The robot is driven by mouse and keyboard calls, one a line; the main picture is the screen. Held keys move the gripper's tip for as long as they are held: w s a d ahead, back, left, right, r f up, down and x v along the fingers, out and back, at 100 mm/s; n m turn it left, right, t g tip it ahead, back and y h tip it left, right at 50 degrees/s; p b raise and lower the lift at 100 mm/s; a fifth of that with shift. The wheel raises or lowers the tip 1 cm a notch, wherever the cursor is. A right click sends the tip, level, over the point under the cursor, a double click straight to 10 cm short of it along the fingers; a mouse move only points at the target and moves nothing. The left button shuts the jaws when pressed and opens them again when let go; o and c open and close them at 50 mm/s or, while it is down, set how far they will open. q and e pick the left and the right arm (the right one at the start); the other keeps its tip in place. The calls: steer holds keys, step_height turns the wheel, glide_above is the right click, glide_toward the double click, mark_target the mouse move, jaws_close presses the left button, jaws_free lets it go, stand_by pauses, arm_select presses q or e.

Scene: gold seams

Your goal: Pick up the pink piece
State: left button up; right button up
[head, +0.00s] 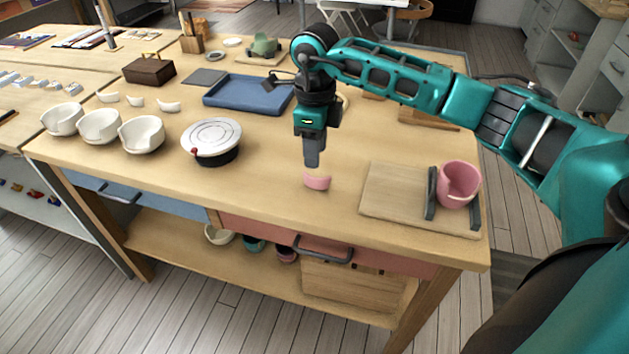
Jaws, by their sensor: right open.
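The pink piece (317,182) is a small curved shard lying on the wooden table near its front middle. My right gripper (313,160) points straight down just above the pink piece. It is open and empty, and its fingertips overlap the top of the piece in the head view, so I cannot tell whether they touch it. A pink cup (459,185) with a gap in its rim sits to the right, beside a dark upright holder on a wooden board. My left gripper is not in view.
A wooden board (390,200) lies right of the piece. A round turntable (211,138) stands to the left, with white broken cups (99,127) further left. A blue tray (245,104) lies behind my gripper. The table around the piece is clear.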

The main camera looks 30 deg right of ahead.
mark_target(316, 178)
step_height(316, 178, down, 9)
steer(key=shift+w+d+r, duration=0.1)
steer(key=shift+d+r, duration=0.05)
steer(key=shift+r, duration=0.05)
stand_by(0.3)
steer(key=shift+c, duration=0.4)
jaws_close()
